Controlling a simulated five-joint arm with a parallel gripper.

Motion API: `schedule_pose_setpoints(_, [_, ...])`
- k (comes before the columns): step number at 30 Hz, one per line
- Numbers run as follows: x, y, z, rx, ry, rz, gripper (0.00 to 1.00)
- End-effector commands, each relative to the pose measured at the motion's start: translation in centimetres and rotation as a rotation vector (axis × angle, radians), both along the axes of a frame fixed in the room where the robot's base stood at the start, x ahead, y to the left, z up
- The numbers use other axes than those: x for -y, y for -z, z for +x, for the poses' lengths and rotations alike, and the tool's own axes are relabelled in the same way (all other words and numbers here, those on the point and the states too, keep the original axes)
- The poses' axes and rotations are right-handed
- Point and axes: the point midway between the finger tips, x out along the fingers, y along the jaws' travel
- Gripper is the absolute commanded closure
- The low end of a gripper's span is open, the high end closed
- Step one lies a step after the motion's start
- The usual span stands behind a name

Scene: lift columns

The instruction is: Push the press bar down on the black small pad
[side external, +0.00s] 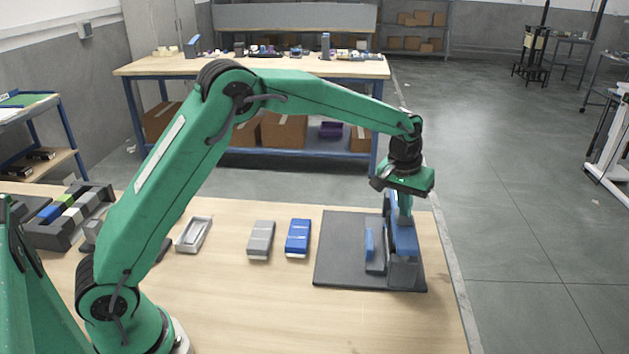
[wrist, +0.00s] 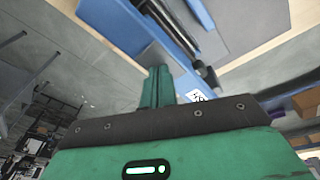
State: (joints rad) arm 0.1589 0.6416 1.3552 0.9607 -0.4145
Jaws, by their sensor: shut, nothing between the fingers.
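The press stands on the dark grey mat (side external: 335,262) at the right of the table in the side view. Its blue press bar (side external: 404,240) runs along the top, above a grey block; a blue bar also crosses the wrist view (wrist: 185,55). My gripper (side external: 405,212) points down at the bar's far part, its green fingers shut and empty. The fingers also show in the wrist view (wrist: 157,82), close beside the blue bar; I cannot tell if they touch it. I cannot make out the black small pad for certain; the bar and my gripper may hide it.
A small upright blue piece (side external: 370,244) stands left of the bar. A blue box (side external: 298,238), a grey box (side external: 261,240) and a shallow grey tray (side external: 194,234) lie left of the mat. A dark organizer (side external: 65,232) is at the far left. The table's front middle is clear.

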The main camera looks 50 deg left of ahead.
Motion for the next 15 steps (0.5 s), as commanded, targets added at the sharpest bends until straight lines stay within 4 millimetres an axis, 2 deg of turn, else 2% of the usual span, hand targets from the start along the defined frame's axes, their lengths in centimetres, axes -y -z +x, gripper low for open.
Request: schedule_pose_setpoints(15, [0.00,0.58,-0.06,-0.003,0.000,0.000,1.00])
